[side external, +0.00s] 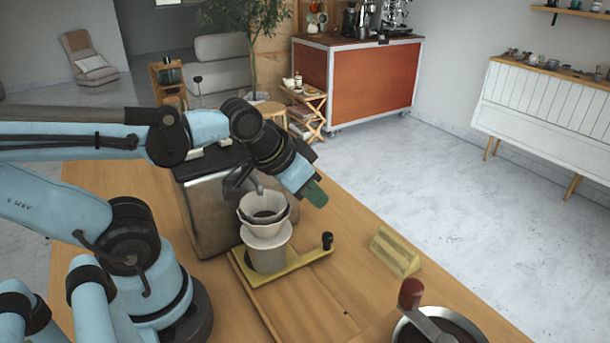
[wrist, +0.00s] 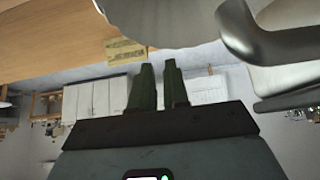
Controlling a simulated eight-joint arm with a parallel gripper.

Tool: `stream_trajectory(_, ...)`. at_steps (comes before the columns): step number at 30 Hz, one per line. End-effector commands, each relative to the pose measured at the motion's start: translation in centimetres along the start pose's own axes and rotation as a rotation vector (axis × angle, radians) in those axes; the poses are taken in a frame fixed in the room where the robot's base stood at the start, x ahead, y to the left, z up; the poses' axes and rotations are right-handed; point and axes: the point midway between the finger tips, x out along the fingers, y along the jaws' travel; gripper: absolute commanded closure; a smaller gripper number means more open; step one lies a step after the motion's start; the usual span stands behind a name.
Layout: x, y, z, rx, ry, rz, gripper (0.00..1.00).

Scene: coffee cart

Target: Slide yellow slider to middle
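The yellow slider (side external: 300,263) is a flat yellow piece with an upright black knob (side external: 327,240) at its right end. It lies on the wooden table beneath a grey cup (side external: 268,255) with a pale dripper (side external: 263,228) on top. My gripper (side external: 316,194) is in the air, up and to the right of the dripper, apart from the slider and knob. In the wrist view its two green fingers (wrist: 159,78) stand a little apart with nothing between them. The slider is not clearly visible in the wrist view.
A metal machine (side external: 212,210) with a spout stands left of the dripper; a curved metal spout (wrist: 262,38) is close in the wrist view. A yellowish block (side external: 395,251) sits right of the slider. A grinder with a red-brown knob (side external: 411,293) is at front right. The table (side external: 315,310) is bare in front.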

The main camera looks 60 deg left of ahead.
Motion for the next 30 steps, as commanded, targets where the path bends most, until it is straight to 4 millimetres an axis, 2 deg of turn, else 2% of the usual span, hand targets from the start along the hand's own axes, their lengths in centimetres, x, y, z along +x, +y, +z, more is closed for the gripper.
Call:
stream_trajectory(1,0.0,0.0,-0.2,0.016,-0.013,0.0,0.77)
stream_trajectory(6,0.1,0.1,-1.0,0.174,-0.139,0.015,0.52)
stream_trajectory(12,0.6,0.3,-2.3,0.456,-0.36,0.09,0.52)
stream_trajectory(18,1.3,0.4,-3.0,0.666,-0.519,0.191,0.52)
stream_trajectory(25,1.8,0.5,-3.1,0.752,-0.581,0.244,0.52)
stream_trajectory(30,2.8,0.5,-2.4,0.754,-0.582,0.245,0.52)
